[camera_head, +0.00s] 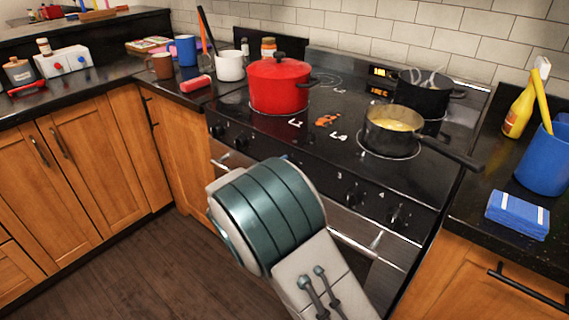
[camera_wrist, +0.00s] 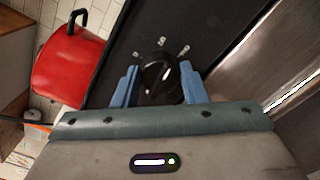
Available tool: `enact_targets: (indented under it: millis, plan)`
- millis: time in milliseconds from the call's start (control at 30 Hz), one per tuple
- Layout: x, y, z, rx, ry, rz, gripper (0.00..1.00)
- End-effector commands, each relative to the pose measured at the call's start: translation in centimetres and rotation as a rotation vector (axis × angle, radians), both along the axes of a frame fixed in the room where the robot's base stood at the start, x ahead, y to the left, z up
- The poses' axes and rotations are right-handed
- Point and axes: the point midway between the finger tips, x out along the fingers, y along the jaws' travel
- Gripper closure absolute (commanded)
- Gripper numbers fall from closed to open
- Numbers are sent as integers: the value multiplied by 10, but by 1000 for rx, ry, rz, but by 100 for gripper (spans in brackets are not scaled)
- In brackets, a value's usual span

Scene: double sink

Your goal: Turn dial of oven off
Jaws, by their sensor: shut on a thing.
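The oven (camera_head: 345,195) has a black front panel with several black dials below the cooktop. In the wrist view a black dial (camera_wrist: 160,76) with a pale pointer line sits between the two blue fingers of my gripper (camera_wrist: 158,88), which is shut on it. Pale markings lie around the dial on the black panel (camera_wrist: 205,35). In the head view my arm hides the gripper and the middle of the panel. Dials at the left (camera_head: 217,130) and right (camera_head: 398,216) of the panel show there. The exact setting of the held dial is hard to read.
A red pot (camera_head: 278,86), a pan of yellow food (camera_head: 393,128) and a black pot (camera_head: 424,95) stand on the cooktop. The pan's handle juts toward the right counter. The oven door handle (camera_head: 362,236) runs below the dials. Wooden cabinets (camera_head: 85,150) flank the oven.

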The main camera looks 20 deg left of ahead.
Motion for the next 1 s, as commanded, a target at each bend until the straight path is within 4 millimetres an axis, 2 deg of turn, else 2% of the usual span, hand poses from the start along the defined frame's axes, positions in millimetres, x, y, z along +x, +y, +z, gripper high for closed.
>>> enact_targets:
  millis: [33, 1000]
  plan:
    - [0, 1, 5, -41, 17, 4, 84]
    - [1, 3, 5, -892, 368, 2, 84]
